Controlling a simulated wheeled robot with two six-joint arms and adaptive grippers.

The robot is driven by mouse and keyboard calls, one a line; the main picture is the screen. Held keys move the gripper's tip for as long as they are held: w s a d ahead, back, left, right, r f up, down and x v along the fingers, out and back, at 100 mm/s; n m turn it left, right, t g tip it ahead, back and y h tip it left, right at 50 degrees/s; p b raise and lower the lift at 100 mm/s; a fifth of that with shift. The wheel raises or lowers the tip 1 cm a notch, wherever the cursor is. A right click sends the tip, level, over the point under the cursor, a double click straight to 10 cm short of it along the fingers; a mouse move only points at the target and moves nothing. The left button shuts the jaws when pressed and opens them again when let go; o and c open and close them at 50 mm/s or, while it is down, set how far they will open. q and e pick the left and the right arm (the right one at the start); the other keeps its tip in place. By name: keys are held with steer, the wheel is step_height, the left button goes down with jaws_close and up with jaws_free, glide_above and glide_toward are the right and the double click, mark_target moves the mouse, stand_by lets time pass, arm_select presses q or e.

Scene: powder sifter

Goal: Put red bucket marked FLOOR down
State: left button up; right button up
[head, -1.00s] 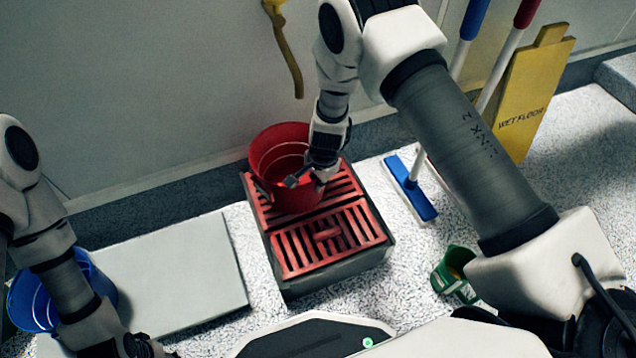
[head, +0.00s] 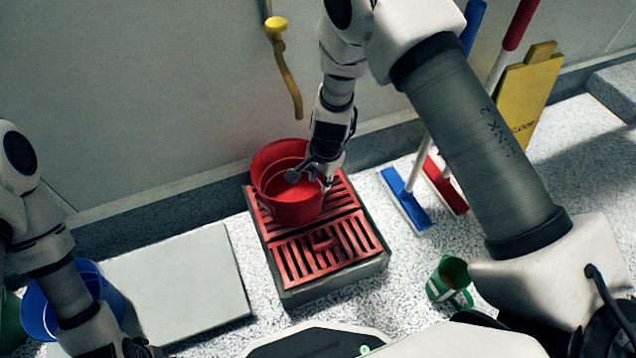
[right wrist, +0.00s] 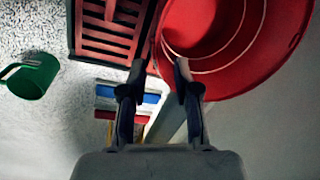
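The red bucket (head: 285,209) stands upright on the red slatted grate (head: 318,246) of a low grey box, at its back part. Its FLOOR marking is not visible. My right gripper (head: 310,176) is at the bucket's right rim. In the right wrist view my right gripper's fingers (right wrist: 158,80) are spread, with the left finger outside the bucket (right wrist: 235,80) and the right one over its rim. A gap shows between fingers and wall. My left gripper (head: 138,350) is at the bottom left edge, mostly cut off.
A blue bucket (head: 38,312) is beside my left arm, near a pale flat slab (head: 185,280). A green jug (head: 450,282) stands right of the box. Blue (head: 405,200) and red (head: 446,186) brush heads and a yellow sign (head: 528,95) are farther right. The wall is close behind.

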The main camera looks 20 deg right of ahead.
steer(key=s+d+f+n, duration=0.2)
steer(key=s+n, duration=0.2)
steer(key=s, duration=0.5)
steer(key=s+d+f+n, duration=0.1)
steer(key=s+n, duration=0.3)
steer(key=s, duration=0.5)
steer(key=s+d+f+n+g, duration=0.1)
steer(key=s+f+n, duration=0.3)
steer(key=s, duration=0.6)
steer(key=shift+d+n+h, duration=0.3)
steer(key=shift+d+n, duration=0.1)
steer(key=shift+d, duration=0.45)
steer(key=shift+s+d, duration=0.1)
steer(key=shift+d, duration=0.05)
